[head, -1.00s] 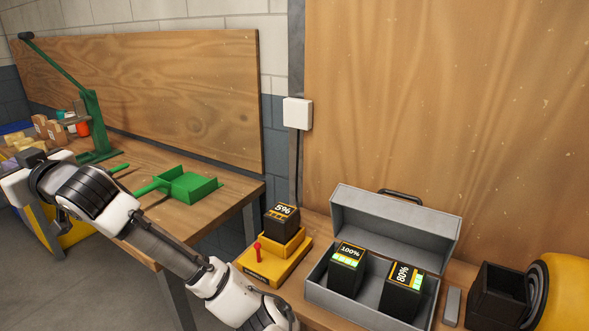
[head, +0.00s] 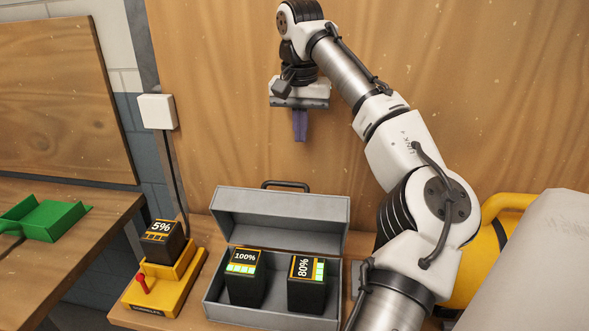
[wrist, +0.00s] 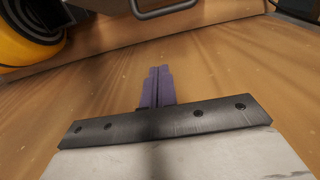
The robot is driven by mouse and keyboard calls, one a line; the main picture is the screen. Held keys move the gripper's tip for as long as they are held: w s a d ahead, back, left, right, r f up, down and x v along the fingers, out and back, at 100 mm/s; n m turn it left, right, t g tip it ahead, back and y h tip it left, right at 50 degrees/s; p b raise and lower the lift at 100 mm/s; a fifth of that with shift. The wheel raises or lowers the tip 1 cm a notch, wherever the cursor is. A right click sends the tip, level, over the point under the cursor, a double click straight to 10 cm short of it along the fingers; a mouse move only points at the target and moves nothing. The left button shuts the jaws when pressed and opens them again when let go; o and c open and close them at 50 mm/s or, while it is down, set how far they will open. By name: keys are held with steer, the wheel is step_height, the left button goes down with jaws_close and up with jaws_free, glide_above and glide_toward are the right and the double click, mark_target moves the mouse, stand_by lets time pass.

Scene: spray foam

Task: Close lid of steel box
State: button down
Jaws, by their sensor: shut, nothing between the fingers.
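The grey steel box (head: 213,311) stands open on the wooden bench, with two black batteries inside. One battery (head: 245,278) reads 100% and the other (head: 307,283) reads 80%. Its lid (head: 282,218) is raised at the back, with a dark handle (head: 286,184) along its top. My gripper (head: 299,138) is above and behind the lid, in front of the wooden wall panel, pointing down and apart from the box. Its purple fingers are together and empty; they also show in the wrist view (wrist: 157,85). The handle shows at the top of the wrist view (wrist: 163,8).
A yellow charger (head: 172,283) with a red lever holds a 5% battery (head: 163,242) left of the box. A yellow object (head: 482,257) stands to the right, partly behind my arm. A green tray (head: 45,219) lies on the left table.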

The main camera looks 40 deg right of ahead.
step_height(320, 180, down, 10)
steer(key=p, duration=0.2)
steer(key=shift+s+a+r+p, duration=0.25)
steer(key=shift+s+a+r, duration=0.1)
steer(key=shift+s+a, duration=0.2)
steer(key=shift+s+a+r+p, duration=0.3)
steer(key=shift+s+a, duration=0.1)
steer(key=shift+a, duration=0.25)
